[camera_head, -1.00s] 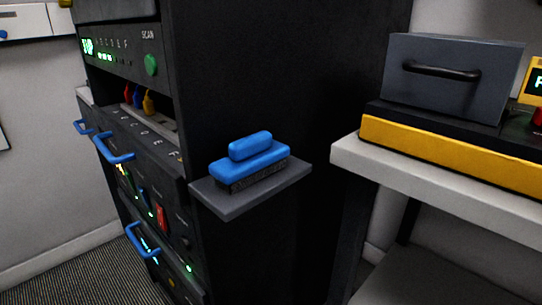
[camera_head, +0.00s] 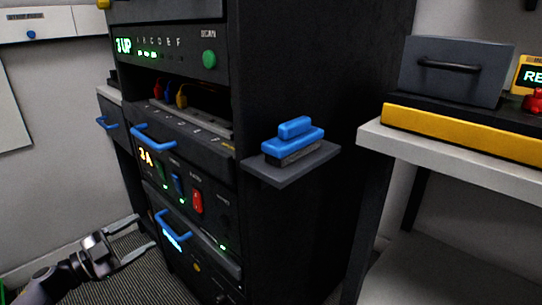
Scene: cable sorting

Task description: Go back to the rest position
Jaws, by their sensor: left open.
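My left gripper (camera_head: 138,238) is at the lower left of the head view. Its two fingers point right and stand apart, with nothing between them. It is in front of the black rack cabinet (camera_head: 300,80), to the left of its lower drawer, over the striped floor. My right gripper is not in view.
A blue brush (camera_head: 294,140) rests on a small grey shelf (camera_head: 290,172) on the cabinet's side. Blue handles (camera_head: 153,137) stick out from the cabinet front. A white table (camera_head: 460,168) at right carries a grey box (camera_head: 455,72) on a yellow-edged base.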

